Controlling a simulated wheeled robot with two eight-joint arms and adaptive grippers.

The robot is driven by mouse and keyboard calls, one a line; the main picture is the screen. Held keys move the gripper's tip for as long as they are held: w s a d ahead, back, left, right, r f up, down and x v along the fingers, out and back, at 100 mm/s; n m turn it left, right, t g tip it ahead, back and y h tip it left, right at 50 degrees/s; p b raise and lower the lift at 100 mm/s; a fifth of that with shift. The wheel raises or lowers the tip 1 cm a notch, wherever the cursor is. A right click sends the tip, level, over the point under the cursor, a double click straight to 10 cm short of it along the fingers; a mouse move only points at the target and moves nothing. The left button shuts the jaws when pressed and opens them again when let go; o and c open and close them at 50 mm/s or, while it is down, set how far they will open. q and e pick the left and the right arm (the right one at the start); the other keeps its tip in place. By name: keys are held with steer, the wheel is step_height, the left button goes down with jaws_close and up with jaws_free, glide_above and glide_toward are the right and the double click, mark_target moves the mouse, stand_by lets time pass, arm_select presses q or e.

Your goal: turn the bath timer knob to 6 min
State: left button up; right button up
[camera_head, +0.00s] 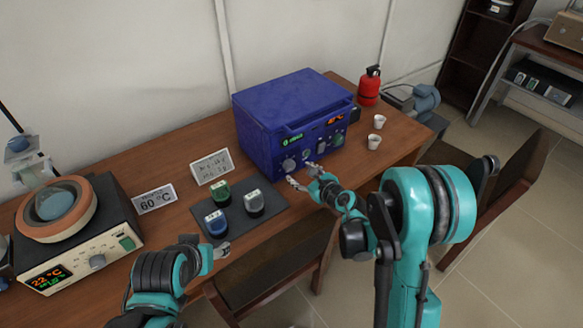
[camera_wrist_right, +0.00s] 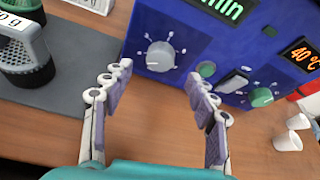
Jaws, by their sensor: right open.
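The blue bath (camera_head: 285,125) stands on the wooden table, its front panel facing my right arm. Its grey timer knob (camera_wrist_right: 160,55) sits below a green display reading "min" at the frame's top edge; marks ring the knob. The knob also shows small in the head view (camera_head: 289,164). The knob's exact setting cannot be read. My right gripper (camera_head: 303,176) is open in front of the panel. In the wrist view its two fingers (camera_wrist_right: 158,75) are spread to either side below the knob, apparently not touching it. My left gripper (camera_head: 221,250) is low near the table's front edge.
A dark mat (camera_head: 265,212) with several colour-topped weights lies left of the bath. An orange 40 °C display (camera_wrist_right: 300,54) and a green knob (camera_wrist_right: 261,97) are on the panel's right. A 22 °C heater (camera_head: 75,250) stands far left.

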mark_target(291, 167)
arm_select(q)
steer(key=shift+f+b, duration=0.6)
steer(key=shift+f, duration=0.2)
arm_select(e)
steer(key=x, duration=0.4)
steer(key=shift+w+a+f, duration=0.1)
steer(key=shift+w+f, duration=0.1)
steer(key=shift+w, duration=0.05)
arm_select(q)
steer(key=shift+f, duration=0.15)
arm_select(e)
steer(key=shift+w+a+f, duration=0.15)
steer(key=shift+w+a, duration=0.2)
steer(key=shift+w, duration=0.3)
steer(key=c, duration=1.2)
